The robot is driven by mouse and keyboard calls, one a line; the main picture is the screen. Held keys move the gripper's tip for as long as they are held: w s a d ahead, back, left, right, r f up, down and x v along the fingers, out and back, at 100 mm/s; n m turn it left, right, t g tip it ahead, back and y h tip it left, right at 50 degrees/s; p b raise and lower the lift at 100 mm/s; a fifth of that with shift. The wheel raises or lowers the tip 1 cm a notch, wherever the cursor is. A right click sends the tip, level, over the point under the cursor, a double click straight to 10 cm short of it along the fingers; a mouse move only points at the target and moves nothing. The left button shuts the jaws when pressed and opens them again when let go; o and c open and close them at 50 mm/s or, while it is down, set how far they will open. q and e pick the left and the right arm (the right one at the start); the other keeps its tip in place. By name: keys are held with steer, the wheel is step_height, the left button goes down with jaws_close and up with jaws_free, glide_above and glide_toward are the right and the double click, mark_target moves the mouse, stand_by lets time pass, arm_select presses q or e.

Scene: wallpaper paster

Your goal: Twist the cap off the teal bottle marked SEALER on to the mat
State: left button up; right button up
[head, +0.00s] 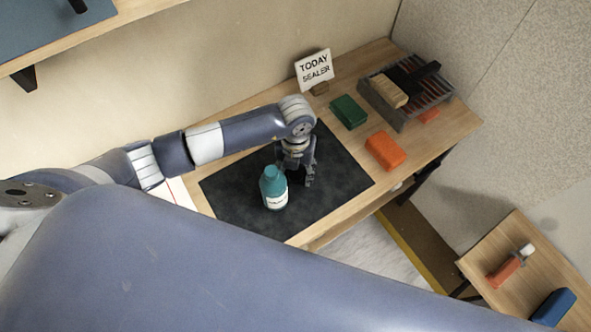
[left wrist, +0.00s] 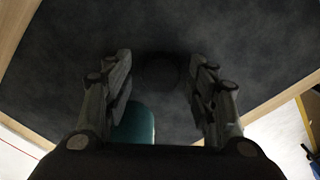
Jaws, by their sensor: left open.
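The teal bottle (head: 273,190) with a white label stands upright on the dark mat (head: 235,215). Its label is too small to read, and its top looks teal. My left gripper (head: 298,176) points down over the mat, just right of and behind the bottle. In the left wrist view, its fingers (left wrist: 160,62) are open, with nothing gripped. Part of the teal bottle (left wrist: 138,122) shows beside the left finger, partly hidden by the gripper. A faint dark round shape (left wrist: 158,71) lies between the fingertips; I cannot tell whether it is a cap or a shadow. My right gripper is out of view.
A sign (head: 314,69) reading "TODAY SEALER" stands behind the mat. A green block (head: 348,111), an orange block (head: 385,151) and a slatted rack (head: 400,115) are on the right. The mat's right part is clear.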

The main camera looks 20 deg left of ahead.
mark_target(295, 174)
arm_select(q)
step_height(295, 174, up, 12)
steer(key=b, duration=0.1)
